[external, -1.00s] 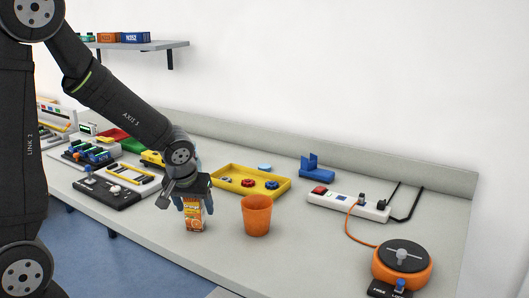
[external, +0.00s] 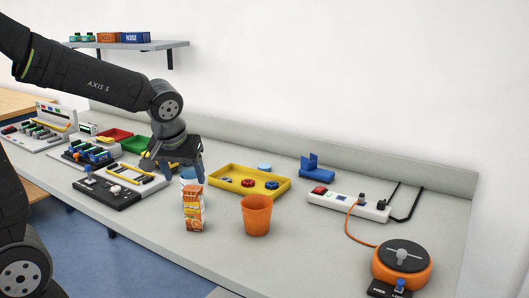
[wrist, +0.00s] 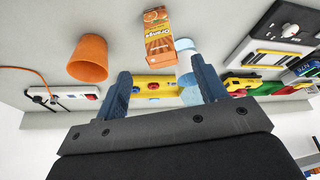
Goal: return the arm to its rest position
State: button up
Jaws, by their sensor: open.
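My gripper (external: 177,168) hangs over the bench behind the orange juice carton, its fingers apart with nothing between them. It also shows in the wrist view (wrist: 163,92), with both blue-grey fingers spread. The juice carton (external: 193,208) stands upright on the bench, apart from the fingers. It also shows at the top of the wrist view (wrist: 158,36). My arm reaches in from the upper left in the external view.
An orange cup (external: 256,215) stands right of the carton. Behind are a yellow tray (external: 222,171) with knobs and a blue bracket (external: 316,168). A power strip (external: 348,205) and orange cable reel (external: 402,267) are at right. A black control box (external: 107,192) is at left.

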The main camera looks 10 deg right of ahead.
aim_at(194, 190)
dwell(0.3)
jog(key=x, duration=1.2)
jog(key=shift+f, duration=0.1)
jog(key=shift+r, duration=0.2)
jog(key=v, duration=1.2)
jog(key=x, duration=1.2)
jog(key=shift+f, duration=0.35)
jog(key=r, duration=0.5)
jog(key=shift+s, duration=0.25)
jog(key=shift+s+d+r, duration=0.15)
jog(key=shift+s+r, duration=0.1)
jog(key=shift+s, duration=0.25)
